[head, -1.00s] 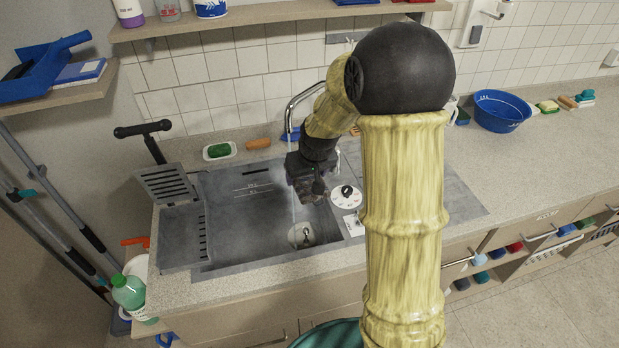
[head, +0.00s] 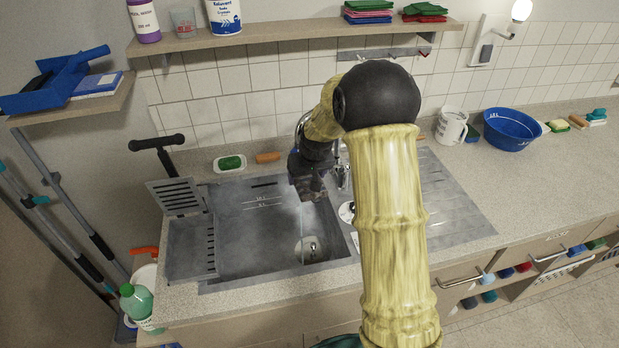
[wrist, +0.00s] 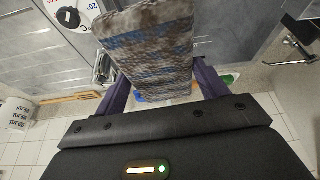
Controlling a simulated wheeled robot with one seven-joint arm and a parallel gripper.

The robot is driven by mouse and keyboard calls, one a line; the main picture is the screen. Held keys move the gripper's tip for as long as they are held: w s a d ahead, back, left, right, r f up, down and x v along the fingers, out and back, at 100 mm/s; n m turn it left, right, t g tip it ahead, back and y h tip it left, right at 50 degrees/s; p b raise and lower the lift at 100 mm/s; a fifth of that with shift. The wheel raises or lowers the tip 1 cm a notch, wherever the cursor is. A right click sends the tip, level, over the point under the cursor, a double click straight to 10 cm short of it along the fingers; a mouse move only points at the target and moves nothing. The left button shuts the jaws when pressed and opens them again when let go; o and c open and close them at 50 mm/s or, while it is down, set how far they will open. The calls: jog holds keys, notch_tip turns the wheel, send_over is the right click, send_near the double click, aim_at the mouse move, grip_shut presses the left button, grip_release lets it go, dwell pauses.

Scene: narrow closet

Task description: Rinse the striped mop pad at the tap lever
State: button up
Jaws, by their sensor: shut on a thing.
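The striped mop pad (wrist: 150,45), mottled grey-brown and white with blue bands, is clamped between the purple fingers of my gripper (wrist: 150,85) in the wrist view. In the head view my gripper (head: 308,188) hangs over the back right of the grey sink (head: 250,240), and the pad is hard to make out there. The tap spout (head: 301,122) is mostly hidden behind my arm. Silver tap metal (head: 342,175) shows just right of my gripper; I cannot tell which part is the lever. A thin water stream (head: 302,235) falls below my gripper towards the drain (head: 308,249).
A white dial (head: 347,212) is partly behind my arm. A green sponge in a dish (head: 230,163) and an orange brush (head: 268,157) lie behind the sink. A white jug (head: 452,126) and blue bowl (head: 511,129) stand right. A shelf (head: 290,33) overhangs the back.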

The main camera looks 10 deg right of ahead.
jog(key=shift+w+a+f, duration=0.1)
jog(key=shift+w+f, duration=0.05)
jog(key=shift+w, duration=0.75)
jog(key=shift+d, duration=0.25)
jog(key=shift+w+d, duration=0.1)
jog(key=shift+d, duration=0.25)
jog(key=shift+s, duration=0.2)
jog(key=shift+w, duration=0.1)
jog(key=shift+a, duration=0.6)
